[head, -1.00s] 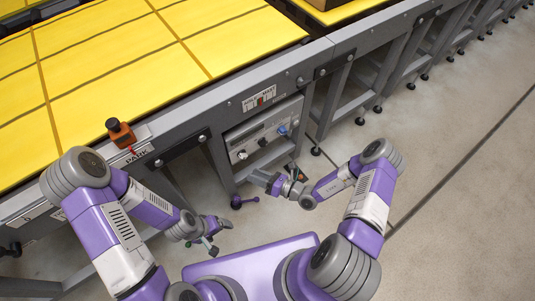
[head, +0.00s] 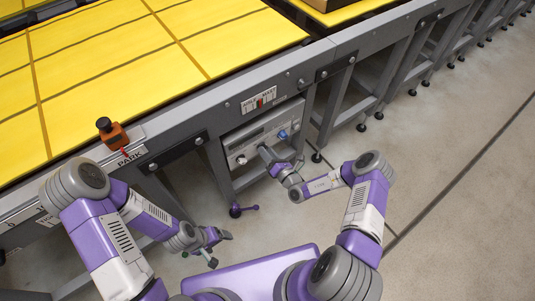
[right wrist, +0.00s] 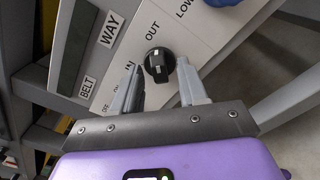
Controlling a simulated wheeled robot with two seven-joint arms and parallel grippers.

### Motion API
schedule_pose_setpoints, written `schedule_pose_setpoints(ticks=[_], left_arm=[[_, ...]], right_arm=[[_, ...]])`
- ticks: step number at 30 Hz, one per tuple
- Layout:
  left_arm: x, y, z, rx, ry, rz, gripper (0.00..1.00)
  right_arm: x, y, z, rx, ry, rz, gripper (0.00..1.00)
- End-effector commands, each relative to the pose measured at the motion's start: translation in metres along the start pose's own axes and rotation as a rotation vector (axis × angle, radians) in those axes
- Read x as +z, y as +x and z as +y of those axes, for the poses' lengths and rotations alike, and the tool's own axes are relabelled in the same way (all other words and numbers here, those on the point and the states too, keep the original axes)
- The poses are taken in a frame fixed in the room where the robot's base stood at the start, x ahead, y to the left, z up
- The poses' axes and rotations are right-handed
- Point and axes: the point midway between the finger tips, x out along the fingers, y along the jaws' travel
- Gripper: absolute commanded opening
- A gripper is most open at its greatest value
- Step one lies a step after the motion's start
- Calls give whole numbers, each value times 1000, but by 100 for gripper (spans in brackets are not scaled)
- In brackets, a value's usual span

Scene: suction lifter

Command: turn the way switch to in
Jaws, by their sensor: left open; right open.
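The way switch is a round black knob (right wrist: 159,64) on a pale panel in the right wrist view. An OUT label is above it and an IN label is to its left, partly behind a finger; a WAY label stands further left. I cannot tell clearly which label its pointer faces. My right gripper (right wrist: 160,70) is open, with one fingertip on each side of the knob; contact is unclear. In the head view my right gripper (head: 265,150) is at the control panel (head: 237,140) and hides the switch. My left gripper (head: 210,248) is open and empty, low beside the frame.
A blue knob (head: 282,134) sits right of my right gripper and a white knob (head: 241,159) left of it. The panel is set under the grey conveyor rail (head: 225,104). An orange block with a black knob (head: 114,136) stands on the rail by PARK.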

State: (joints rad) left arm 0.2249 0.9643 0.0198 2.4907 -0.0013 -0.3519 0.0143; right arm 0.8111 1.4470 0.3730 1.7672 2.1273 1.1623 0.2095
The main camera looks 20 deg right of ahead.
Motion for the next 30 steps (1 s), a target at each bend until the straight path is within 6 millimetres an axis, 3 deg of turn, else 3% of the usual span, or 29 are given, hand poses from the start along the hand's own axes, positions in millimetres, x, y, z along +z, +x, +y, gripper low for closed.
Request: schedule_pose_setpoints(ticks=[5,14,30], left_arm=[[0,0,0,0,0,0,83],[0,0,0,0,0,0,83],[1,-13,5,0,0,0,83]], right_arm=[[0,0,0,0,0,0,43],[0,0,0,0,0,1,0],[1,-1,2,0,-112,1,0]])
